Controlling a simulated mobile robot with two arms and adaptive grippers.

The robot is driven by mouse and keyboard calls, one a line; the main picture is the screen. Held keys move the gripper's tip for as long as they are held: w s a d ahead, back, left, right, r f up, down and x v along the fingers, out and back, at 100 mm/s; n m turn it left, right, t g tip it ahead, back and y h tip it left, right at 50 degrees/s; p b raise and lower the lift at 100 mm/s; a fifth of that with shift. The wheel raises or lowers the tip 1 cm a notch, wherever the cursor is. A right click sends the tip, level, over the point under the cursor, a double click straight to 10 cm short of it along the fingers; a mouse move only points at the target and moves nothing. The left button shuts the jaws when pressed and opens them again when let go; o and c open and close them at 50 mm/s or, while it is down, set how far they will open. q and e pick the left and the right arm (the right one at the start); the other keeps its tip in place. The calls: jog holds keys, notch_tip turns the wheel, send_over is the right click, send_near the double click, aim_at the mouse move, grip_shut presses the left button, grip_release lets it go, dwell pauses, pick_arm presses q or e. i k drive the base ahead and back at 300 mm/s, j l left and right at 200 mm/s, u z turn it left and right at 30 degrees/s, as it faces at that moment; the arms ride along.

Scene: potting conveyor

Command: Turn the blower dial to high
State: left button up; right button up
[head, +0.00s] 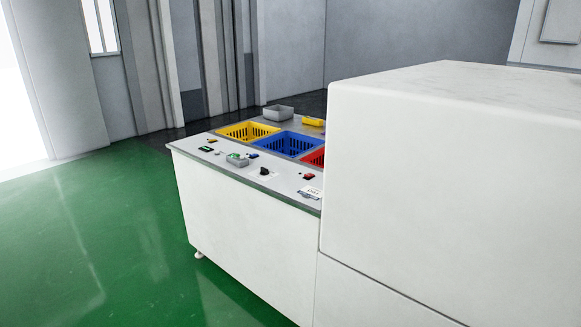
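A small black dial (264,171) sits on the grey top panel at the near edge of the white conveyor unit (240,226). It is small in the picture, and I cannot tell its setting or whether it is the blower dial. A red switch (308,177) and a small white label card (311,191) are to its right. A small grey tray (237,160) with green in it is to its left. Neither of my grippers is in the head view.
Yellow (246,127), blue (290,137) and red (317,155) baskets are behind the dial. A grey bin (278,113) stands at the back. A large white housing (430,170) blocks the right side. Green floor (90,235) is clear on the left.

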aim_at(264, 171)
jog(key=i+j+z, duration=0.15)
jog(key=z, duration=0.3)
jog(key=i+j+z, duration=0.1)
jog(key=j+z, duration=0.15)
jog(key=z, duration=0.15)
jog(key=i+j+z, duration=0.1)
jog(key=j+z, duration=0.15)
jog(key=z, duration=0.2)
jog(key=j+z, duration=0.3)
jog(key=z, duration=0.15)
jog(key=i, duration=0.05)
